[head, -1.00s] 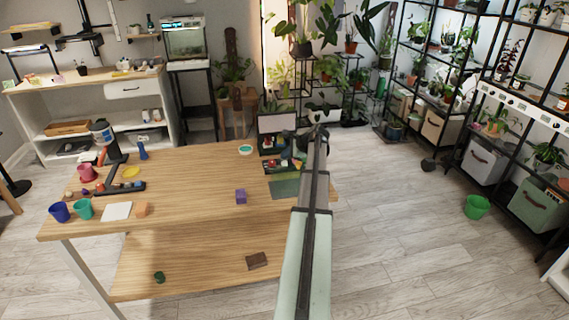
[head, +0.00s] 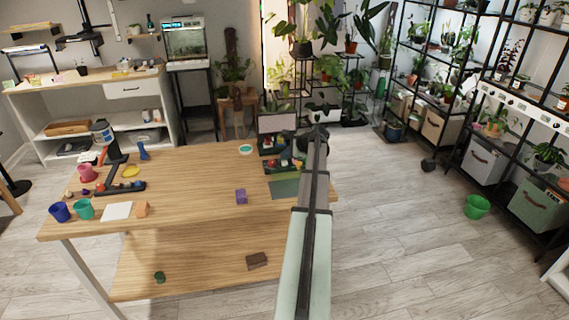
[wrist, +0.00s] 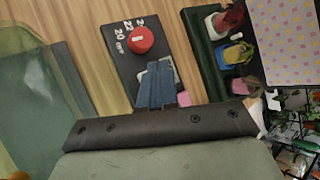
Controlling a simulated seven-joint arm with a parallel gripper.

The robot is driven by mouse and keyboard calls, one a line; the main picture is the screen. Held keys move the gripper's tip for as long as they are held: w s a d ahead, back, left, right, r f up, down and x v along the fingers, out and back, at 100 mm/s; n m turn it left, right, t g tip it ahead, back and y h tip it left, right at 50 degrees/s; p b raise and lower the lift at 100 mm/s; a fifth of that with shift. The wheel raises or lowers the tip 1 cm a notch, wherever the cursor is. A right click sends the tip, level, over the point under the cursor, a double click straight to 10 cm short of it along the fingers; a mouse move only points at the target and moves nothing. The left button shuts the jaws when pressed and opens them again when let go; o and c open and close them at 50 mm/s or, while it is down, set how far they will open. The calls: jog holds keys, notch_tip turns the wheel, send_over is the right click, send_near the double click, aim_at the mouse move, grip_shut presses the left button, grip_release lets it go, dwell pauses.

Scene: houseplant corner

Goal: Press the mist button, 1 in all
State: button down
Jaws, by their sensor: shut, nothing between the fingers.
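A red round button (wrist: 140,40) with a small white mark sits on a dark panel (wrist: 118,62) in the wrist view. White characters are printed beside the button, but I cannot read a mist label. My gripper (wrist: 160,67) is shut and empty. Its blue-grey fingertips lie over the panel, just below the button in the picture, with a visible gap between them and the button. A pink patch (wrist: 184,99) shows beside the fingers. In the head view my arm covers much of the area around the gripper, and I cannot pick out the button clearly there.
A dark green tray (wrist: 203,55) with red, yellow and pink items lies right of the panel in the wrist view. A green translucent thing lies left. In the head view, a purple block (head: 241,196) and cups stand on the wooden table (head: 190,175), with bare wood between.

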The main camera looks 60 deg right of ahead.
jog(key=shift+f, duration=0.15)
jog(key=shift+f, duration=0.3)
jog(key=shift+s+a+f, duration=0.2)
jog(key=shift+f, duration=0.3)
jog(key=shift+s+a+f, duration=0.15)
jog(key=shift+a+f, duration=0.05)
jog(key=shift+f, duration=0.25)
dwell(1.7)
jog(key=shift+r, duration=0.65)
jog(key=shift+w+d+r, duration=0.1)
jog(key=shift+d+r, duration=0.05)
jog(key=shift+r, duration=0.25)
notch_tip(320, 180, up, 5)
jog(key=shift+f, duration=0.1)
dwell(0.3)
